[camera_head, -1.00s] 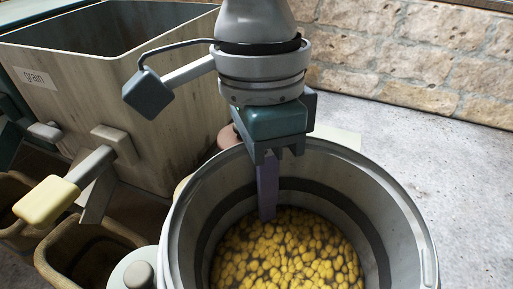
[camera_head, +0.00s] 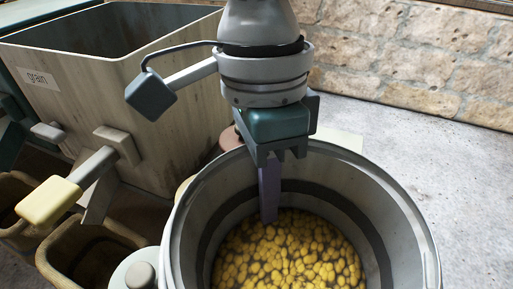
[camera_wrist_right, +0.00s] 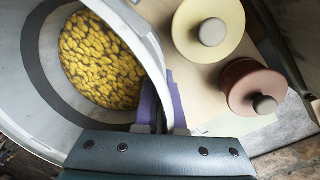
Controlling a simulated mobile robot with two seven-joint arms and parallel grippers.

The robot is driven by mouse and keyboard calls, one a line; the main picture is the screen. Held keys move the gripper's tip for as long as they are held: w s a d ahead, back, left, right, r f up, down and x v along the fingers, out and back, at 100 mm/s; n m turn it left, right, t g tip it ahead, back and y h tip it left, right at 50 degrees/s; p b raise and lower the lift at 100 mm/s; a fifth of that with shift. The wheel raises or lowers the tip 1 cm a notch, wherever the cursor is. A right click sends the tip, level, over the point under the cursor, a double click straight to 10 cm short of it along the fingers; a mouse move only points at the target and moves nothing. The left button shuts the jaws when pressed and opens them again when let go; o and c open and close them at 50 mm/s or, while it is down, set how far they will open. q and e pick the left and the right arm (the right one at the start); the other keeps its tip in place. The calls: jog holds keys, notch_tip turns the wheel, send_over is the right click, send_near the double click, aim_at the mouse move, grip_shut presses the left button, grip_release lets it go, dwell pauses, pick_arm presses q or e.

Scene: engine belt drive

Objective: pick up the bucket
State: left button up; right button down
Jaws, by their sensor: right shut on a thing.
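The bucket (camera_head: 402,222) is a large grey round container with a dark band inside, at the lower centre right of the head view. It holds many yellow lumps (camera_head: 285,252). My right gripper (camera_head: 268,190) comes down from above at the bucket's far rim, with one purple finger inside the wall. In the right wrist view the purple fingers (camera_wrist_right: 161,108) sit on either side of the rim of the bucket (camera_wrist_right: 38,85), shut on its wall. The bucket's near side and bottom are cut off in the head view. My left gripper is not in view.
A wooden bin labelled "grain" (camera_head: 150,115) stands left, with a lever with a yellow handle (camera_head: 48,202). Baskets (camera_head: 90,262) sit below it. Round knobbed lids or weights, cream (camera_wrist_right: 208,28) and reddish (camera_wrist_right: 252,88), lie close beside the bucket. Grey floor is clear at right, before a stone wall (camera_head: 420,55).

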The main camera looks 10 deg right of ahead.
jog(key=shift+r, duration=0.15)
jog(key=shift+r+p, duration=0.6)
jog(key=shift+r, duration=0.05)
notch_tip(320, 180, up, 18)
jog(key=p, duration=1.3)
jog(key=shift+r, duration=0.25)
